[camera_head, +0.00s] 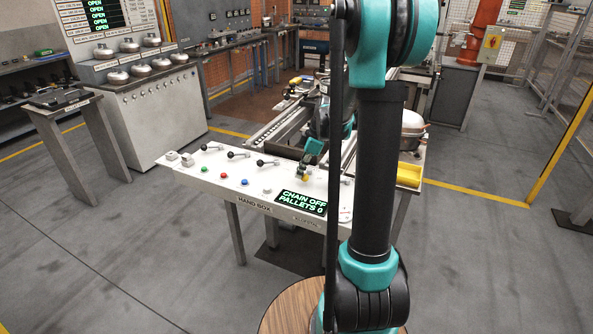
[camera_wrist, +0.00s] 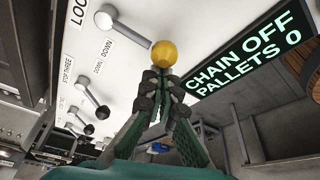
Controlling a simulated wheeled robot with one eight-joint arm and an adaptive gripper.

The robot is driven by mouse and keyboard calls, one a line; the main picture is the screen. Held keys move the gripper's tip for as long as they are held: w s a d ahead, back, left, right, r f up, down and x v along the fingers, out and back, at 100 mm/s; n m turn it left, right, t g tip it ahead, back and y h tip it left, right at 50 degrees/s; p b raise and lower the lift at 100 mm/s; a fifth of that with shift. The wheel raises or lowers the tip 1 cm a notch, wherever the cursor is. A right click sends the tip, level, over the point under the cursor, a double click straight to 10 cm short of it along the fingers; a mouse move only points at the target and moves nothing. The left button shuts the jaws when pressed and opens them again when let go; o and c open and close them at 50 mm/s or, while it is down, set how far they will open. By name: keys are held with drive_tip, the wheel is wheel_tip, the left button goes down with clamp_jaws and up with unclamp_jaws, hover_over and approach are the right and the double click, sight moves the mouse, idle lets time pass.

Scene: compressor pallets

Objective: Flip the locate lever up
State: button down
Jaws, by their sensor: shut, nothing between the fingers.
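The hand box (camera_head: 228,169) is a white sloped panel with several levers. In the wrist view, the lever beside the partly cut-off label "LOC" has a round white pivot (camera_wrist: 104,18), a grey rod and a yellow ball knob (camera_wrist: 164,54). The rod slants toward the "DOWN" label side. My gripper (camera_wrist: 164,80) is shut and empty, its dark fingertips right at the yellow knob; whether they touch it I cannot tell. In the head view my gripper (camera_head: 305,167) is small, over the panel's right part, and the yellow knob (camera_head: 306,178) shows just below it.
Other levers have black knobs (camera_wrist: 102,112); one is labelled "STOP THREE". The display (camera_head: 302,202) reads "CHAIN OFF PALLETS 0". Coloured buttons (camera_head: 244,182) line the panel front.

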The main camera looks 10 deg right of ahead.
sight(307, 177)
drive_tip(key=shift+s+d+n+g, duration=0.45)
drive_tip(key=shift+d+n, duration=0.3)
drive_tip(key=shift+n, duration=0.35)
drive_tip(key=shift+s+d, duration=0.25)
drive_tip(key=shift+d, duration=0.5)
drive_tip(key=a, duration=0.1)
drive_tip(key=a+r, duration=0.1)
drive_tip(key=a, duration=0.2)
drive_tip(key=shift+s+r, duration=0.15)
drive_tip(key=shift+s, duration=0.25)
drive_tip(key=v, duration=0.9)
drive_tip(key=shift+w+d+r, duration=0.2)
drive_tip(key=shift+w, duration=0.1)
